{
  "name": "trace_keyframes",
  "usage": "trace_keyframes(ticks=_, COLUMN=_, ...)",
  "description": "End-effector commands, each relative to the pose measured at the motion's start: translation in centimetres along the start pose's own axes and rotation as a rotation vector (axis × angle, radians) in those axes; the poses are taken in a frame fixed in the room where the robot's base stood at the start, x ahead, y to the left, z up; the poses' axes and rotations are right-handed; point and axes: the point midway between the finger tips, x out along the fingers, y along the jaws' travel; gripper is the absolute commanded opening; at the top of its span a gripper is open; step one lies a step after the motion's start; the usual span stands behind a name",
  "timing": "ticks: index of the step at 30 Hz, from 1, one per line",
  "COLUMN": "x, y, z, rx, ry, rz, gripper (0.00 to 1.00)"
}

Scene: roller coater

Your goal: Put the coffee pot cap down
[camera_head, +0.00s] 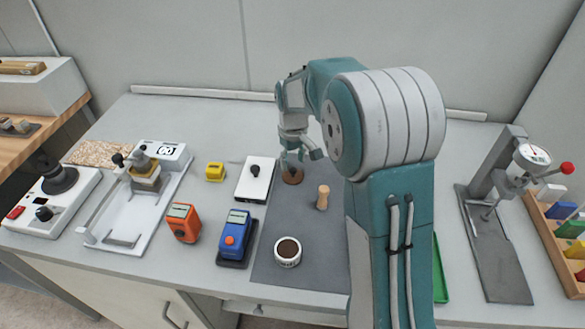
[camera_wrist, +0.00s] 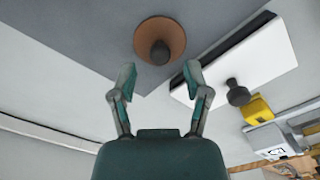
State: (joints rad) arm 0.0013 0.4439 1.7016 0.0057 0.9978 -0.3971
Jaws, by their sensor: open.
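The coffee pot cap, a round brown disc with a dark knob (camera_head: 293,178), lies on the dark grey mat (camera_head: 322,258). It shows at the top of the wrist view (camera_wrist: 177,36), knob towards the camera. My gripper (camera_head: 301,152) is just above and behind the cap in the head view and partly overlaps it. In the wrist view my gripper (camera_wrist: 160,73) has its two fingers spread with nothing between them. The cap's knob lies just beyond the fingertips, apart from them.
A white box with a black knob (camera_head: 258,186) is close left of the cap. A wooden peg (camera_head: 323,198) stands to its right. A cup (camera_head: 288,256), a blue device (camera_head: 234,240) and an orange device (camera_head: 184,226) are nearer the front. A gauge stand (camera_head: 497,255) is at right.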

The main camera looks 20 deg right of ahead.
Motion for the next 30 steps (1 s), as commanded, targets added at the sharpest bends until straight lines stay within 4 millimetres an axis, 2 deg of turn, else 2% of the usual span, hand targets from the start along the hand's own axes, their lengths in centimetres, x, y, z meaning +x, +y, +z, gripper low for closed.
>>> trace_keyframes(ticks=3, x=-2.7, y=0.1, z=-0.1, rx=0.0, ry=0.005, rz=0.002, gripper=0.62)
trace_keyframes(ticks=9, x=-6.5, y=0.0, z=0.0, rx=0.0, ry=0.003, rz=0.001, gripper=0.62)
trace_keyframes(ticks=18, x=-9.2, y=-0.1, z=0.4, rx=0.006, ry=0.008, rz=0.003, gripper=0.62)
trace_keyframes(ticks=23, x=-11.6, y=-1.2, z=3.0, rx=0.043, ry=0.057, rz=0.023, gripper=0.62)
trace_keyframes(ticks=30, x=-14.8, y=-3.5, z=8.3, rx=0.124, ry=0.153, rz=0.055, gripper=0.62)
